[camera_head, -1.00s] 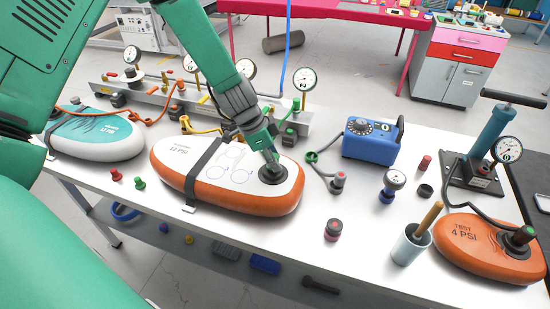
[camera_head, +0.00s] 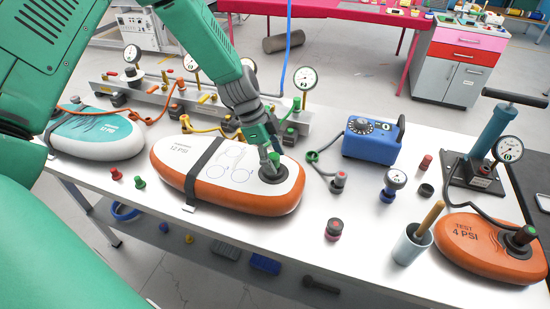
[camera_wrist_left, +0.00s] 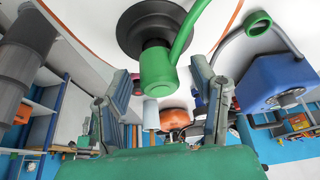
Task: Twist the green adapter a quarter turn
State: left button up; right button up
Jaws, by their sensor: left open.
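The green adapter (camera_head: 275,159) sits on the black round valve (camera_head: 281,170) at the right end of the white and orange board (camera_head: 240,198). In the left wrist view the adapter (camera_wrist_left: 157,70) is a short green cylinder with a curved green arm, on the black valve base (camera_wrist_left: 160,30). My left gripper (camera_head: 270,152) comes down over it from above. In the left wrist view its open fingers (camera_wrist_left: 160,80) stand one on each side of the adapter, with gaps visible. In the head view the gripper partly hides the adapter. My right gripper is not in view.
A dark strap (camera_head: 203,172) crosses the board. A blue box with a dial (camera_head: 372,141) and a gray hose fitting (camera_head: 338,181) stand to the right. A gauge manifold (camera_head: 200,98) runs behind. A cup (camera_head: 411,243) and another orange board (camera_head: 485,248) are farther right.

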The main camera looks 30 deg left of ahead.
pick_arm(q)
jog(key=v, duration=1.2)
jog(key=shift+f, duration=0.15)
